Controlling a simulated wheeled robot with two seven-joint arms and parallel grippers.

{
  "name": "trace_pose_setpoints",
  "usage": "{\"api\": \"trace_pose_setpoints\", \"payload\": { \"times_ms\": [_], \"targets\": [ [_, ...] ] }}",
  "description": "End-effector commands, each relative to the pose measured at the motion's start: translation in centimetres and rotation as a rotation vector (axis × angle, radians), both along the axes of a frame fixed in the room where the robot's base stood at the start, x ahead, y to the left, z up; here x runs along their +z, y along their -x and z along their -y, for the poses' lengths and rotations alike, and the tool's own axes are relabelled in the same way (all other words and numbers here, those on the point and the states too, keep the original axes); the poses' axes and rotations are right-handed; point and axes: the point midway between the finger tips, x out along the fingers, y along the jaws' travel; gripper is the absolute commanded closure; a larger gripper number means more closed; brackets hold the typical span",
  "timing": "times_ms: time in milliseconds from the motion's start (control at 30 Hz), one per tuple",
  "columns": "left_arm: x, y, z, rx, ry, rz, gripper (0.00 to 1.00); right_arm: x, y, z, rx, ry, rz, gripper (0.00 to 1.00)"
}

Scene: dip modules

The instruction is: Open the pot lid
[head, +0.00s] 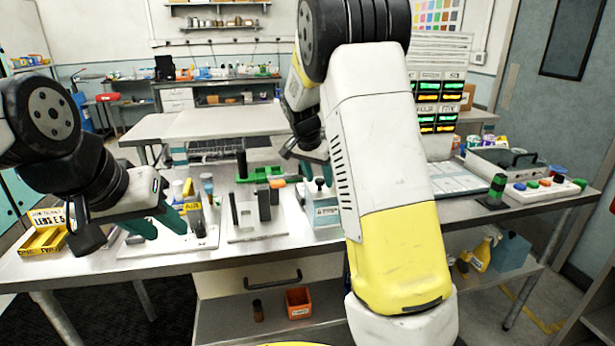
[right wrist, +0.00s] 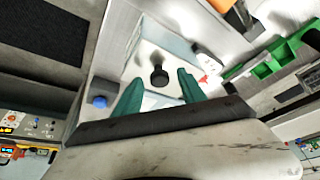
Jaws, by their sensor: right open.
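A white box-shaped pot (head: 325,211) with a blue label stands on the workbench near the middle of the head view. Its lid has a small black knob (head: 320,183). In the right wrist view the pale square lid (right wrist: 145,57) and its black knob (right wrist: 158,76) show from above. My right gripper (head: 317,166) is above the lid. Its green fingers (right wrist: 161,78) are open on either side of the knob, and I cannot tell whether they touch it. My left gripper (head: 168,232) is at the bench's left, its green fingers apart and empty, over a white plate.
A white stand with dark uprights (head: 246,217) is left of the pot. A green piece (head: 262,174) lies behind it. A yellow bin (head: 43,241) is at far left. A button panel (head: 545,189) and green-black block (head: 497,188) are at right.

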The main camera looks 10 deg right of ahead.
Motion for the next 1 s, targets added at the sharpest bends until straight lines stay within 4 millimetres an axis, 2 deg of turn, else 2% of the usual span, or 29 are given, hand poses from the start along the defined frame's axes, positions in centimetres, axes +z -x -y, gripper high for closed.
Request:
{"api": "trace_pose_setpoints", "payload": {
  "times_ms": [67, 200, 300, 1000],
  "targets": [
    [0.0, 0.0, 0.0, 0.0, 0.0, 0.0, 0.64, 0.02, 0.01, -0.01, 0.0, 0.0, 0.0, 0.56],
    [0.0, 0.0, 0.0, 0.0, 0.0, 0.0, 0.64, 0.04, 0.0, 0.0, 0.0, 0.0, 0.0, 0.84],
    [0.0, 0.0, 0.0, 0.0, 0.0, 0.0, 0.64, 0.05, 0.0, -0.01, 0.0, -0.001, 0.001, 1.0],
    [0.0, 0.0, 0.0, 0.0, 0.0, 0.0, 0.64, 0.1, -0.03, -0.03, 0.001, -0.001, 0.002, 1.0]
  ]
}}
